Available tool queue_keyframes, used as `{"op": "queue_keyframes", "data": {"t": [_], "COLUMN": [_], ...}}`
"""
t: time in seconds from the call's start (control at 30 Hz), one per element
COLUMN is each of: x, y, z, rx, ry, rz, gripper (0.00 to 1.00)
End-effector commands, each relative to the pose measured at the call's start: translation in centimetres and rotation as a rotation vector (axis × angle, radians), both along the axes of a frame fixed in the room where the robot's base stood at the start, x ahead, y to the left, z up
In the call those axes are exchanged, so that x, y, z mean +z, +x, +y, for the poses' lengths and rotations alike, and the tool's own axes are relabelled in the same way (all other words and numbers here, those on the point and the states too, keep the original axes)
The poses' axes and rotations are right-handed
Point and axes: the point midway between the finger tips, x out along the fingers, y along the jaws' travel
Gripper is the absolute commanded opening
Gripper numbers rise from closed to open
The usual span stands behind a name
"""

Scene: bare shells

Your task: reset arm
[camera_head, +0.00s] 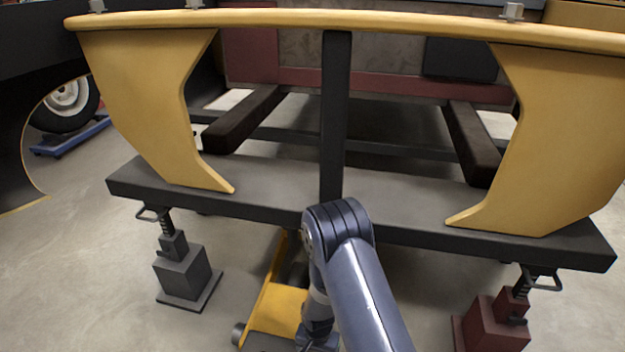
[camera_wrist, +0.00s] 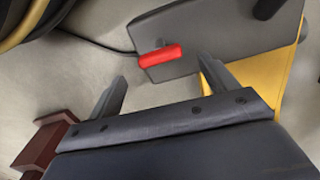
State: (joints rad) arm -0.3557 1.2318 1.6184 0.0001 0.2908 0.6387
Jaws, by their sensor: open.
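My gripper (camera_wrist: 165,98) shows in the wrist view with its two dark fingers spread wide apart and nothing between them. Beyond the fingers are the grey floor and a grey panel with a red handle-like piece (camera_wrist: 160,56). My gripper is hidden in that view.
A dark crossbar (camera_head: 270,197) with yellow brackets (camera_head: 150,95) spans ahead under a long yellow rail (camera_head: 340,20). A grey jack (camera_head: 183,272) and a dark red jack (camera_head: 492,322) stand beneath its ends. A yellow floor unit (camera_head: 275,308) lies beside my arm. Open floor is at left.

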Motion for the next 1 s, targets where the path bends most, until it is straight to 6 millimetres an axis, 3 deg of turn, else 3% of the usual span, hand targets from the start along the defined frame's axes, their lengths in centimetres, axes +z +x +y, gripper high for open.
{"op": "queue_keyframes", "data": {"t": [0.03, 0.3, 0.33, 0.4, 0.83, 1.0], "x": [1.6, 6.5, 4.7, 3.0, -5.7, -4.6], "y": [0.0, 0.0, -0.1, -0.2, -0.1, 0.0], "z": [0.0, 0.0, -0.1, -0.1, 0.0, 0.0], "rx": [0.0, -0.001, -0.001, 0.0, 0.001, 0.146], "ry": [0.001, 0.001, -0.002, -0.002, -0.001, 0.0], "rz": [-0.001, -0.001, 0.005, 0.006, 0.002, 0.0], "gripper": [0.81, 0.81, 0.81, 0.81, 0.81, 0.81]}}
